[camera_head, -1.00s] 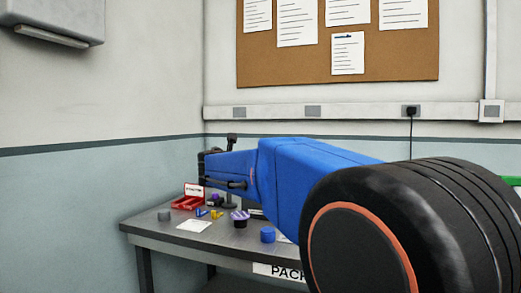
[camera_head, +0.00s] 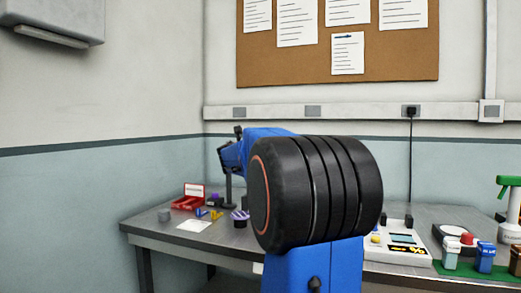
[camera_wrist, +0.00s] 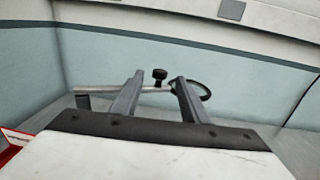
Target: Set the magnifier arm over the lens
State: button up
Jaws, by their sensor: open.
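In the wrist view the magnifier arm (camera_wrist: 145,89) is a thin light rod running across beyond my fingers, with a black knob (camera_wrist: 159,76) near its middle. A dark ring (camera_wrist: 203,91) is at its right end, partly behind my right finger. My gripper (camera_wrist: 159,80) is open and empty, and the knob appears between its two fingers. Whether they touch the rod I cannot tell. In the head view a dark stand (camera_head: 228,188) rises from the table below my arm's end, and my arm hides much of that area. I cannot make out the lens for certain.
A red bin (camera_head: 187,203), a grey cylinder (camera_head: 164,215), a white sheet (camera_head: 194,225) and a purple-topped cup (camera_head: 239,218) lie on the left of the table (camera_head: 150,232). A white device (camera_head: 398,253) and a green mat (camera_head: 450,268) with bottles are at right.

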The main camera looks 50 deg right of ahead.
jog(key=x, duration=0.7)
grip_shut()
